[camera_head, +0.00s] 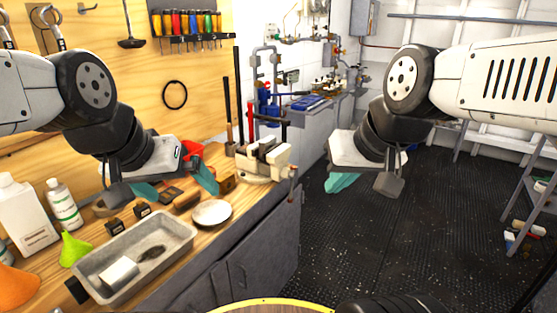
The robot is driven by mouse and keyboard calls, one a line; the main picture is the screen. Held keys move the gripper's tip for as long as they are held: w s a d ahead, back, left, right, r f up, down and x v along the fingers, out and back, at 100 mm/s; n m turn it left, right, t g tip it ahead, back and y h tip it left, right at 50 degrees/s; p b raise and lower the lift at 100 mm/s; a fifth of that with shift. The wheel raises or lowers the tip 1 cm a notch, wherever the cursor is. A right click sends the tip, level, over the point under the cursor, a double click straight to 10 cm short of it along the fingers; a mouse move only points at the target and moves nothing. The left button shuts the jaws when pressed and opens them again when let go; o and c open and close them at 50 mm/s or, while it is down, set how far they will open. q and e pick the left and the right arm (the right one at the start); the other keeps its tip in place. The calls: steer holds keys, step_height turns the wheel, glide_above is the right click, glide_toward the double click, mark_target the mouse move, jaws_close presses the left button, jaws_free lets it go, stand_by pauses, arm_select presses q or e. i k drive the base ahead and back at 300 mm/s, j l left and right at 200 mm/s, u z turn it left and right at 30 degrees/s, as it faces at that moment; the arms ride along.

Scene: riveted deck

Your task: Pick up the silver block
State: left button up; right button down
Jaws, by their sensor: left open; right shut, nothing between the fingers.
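A pale silver-white block (119,272), the only thing in view that looks like the silver block, lies in the front left part of a grey metal tray (186,238) on the wooden workbench. A dark oval object (152,254) lies beside it in the tray. My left gripper (176,187) is open, its teal fingers apart, above the bench beyond the tray and up and to the right of the block. It holds nothing. My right gripper (342,184) is shut and empty over the dark floor, right of the bench.
A white bowl (212,213) stands just right of the tray. A green funnel (74,249), an orange cone (16,288) and white bottles (63,205) stand to its left. A vise (263,163) sits farther back. Open floor (400,240) lies right of the bench.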

mark_target(266, 144)
steer(key=i+l, duration=0.95)
steer(key=l+u, duration=0.05)
steer(key=l, duration=0.05)
